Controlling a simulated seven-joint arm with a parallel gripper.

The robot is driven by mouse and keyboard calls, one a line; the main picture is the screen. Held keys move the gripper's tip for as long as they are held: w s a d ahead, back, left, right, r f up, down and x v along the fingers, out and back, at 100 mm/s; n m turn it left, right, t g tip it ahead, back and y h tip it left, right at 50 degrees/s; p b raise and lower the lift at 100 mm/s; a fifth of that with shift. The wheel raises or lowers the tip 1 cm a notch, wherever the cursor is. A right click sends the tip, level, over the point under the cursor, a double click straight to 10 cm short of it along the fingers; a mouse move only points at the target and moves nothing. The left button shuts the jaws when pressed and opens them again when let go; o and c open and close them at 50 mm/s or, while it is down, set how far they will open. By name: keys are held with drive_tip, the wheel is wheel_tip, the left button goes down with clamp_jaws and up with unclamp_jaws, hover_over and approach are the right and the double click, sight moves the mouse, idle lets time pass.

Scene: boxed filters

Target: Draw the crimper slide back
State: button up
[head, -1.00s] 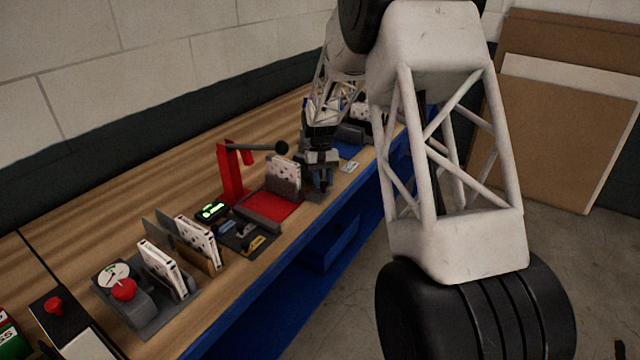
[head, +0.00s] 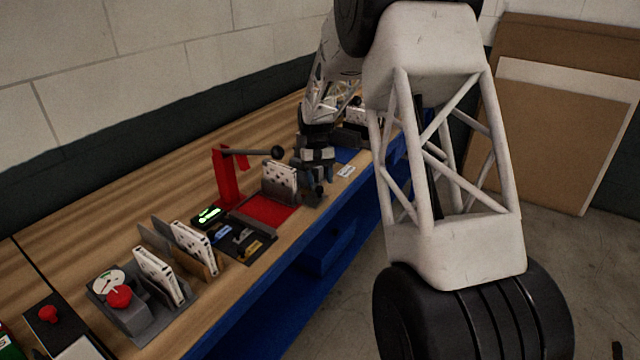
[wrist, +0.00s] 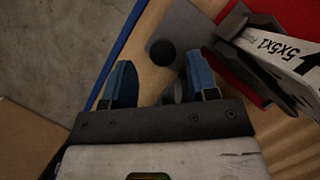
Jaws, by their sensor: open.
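The red crimper (head: 226,178) stands on the bench with its black-knobbed lever pointing right. Its slide has a red bed (head: 268,209) and a grey holder, with a white boxed filter (head: 281,180) upright in it. A black ball knob (head: 319,190) is at the slide's right end; it also shows in the wrist view (wrist: 162,53) over a grey plate (wrist: 178,30). My gripper (head: 318,177) is over this end. In the wrist view its blue fingers (wrist: 161,72) are open and empty, and the knob appears between and just beyond their tips. Contact is not visible.
The boxed filter (wrist: 285,55) and grey holder are close to the right finger in the wrist view. The bench's blue front edge (head: 300,245) is near. Left of the crimper are a dark tool tray (head: 255,252) and a rack with white boxes (head: 160,276).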

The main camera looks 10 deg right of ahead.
drive_tip(key=shift+v, duration=2.95)
drive_tip(key=s+r+t, duration=0.1)
drive_tip(key=s+r, duration=0.4)
drive_tip(key=s, duration=0.3)
drive_tip(key=s+a+r+t, duration=0.1)
drive_tip(key=s+r, duration=0.3)
drive_tip(key=s, duration=0.5)
drive_tip(key=s+r+t, duration=0.1)
drive_tip(key=s+r, duration=0.4)
drive_tip(key=s, duration=0.3)
drive_tip(key=s+f+t, duration=0.2)
drive_tip(key=s+t, duration=0.2)
drive_tip(key=s, duration=2.3)
drive_tip(key=shift+s+a+f, duration=0.25)
drive_tip(key=shift+a+f, duration=0.05)
drive_tip(key=shift+f, duration=0.05)
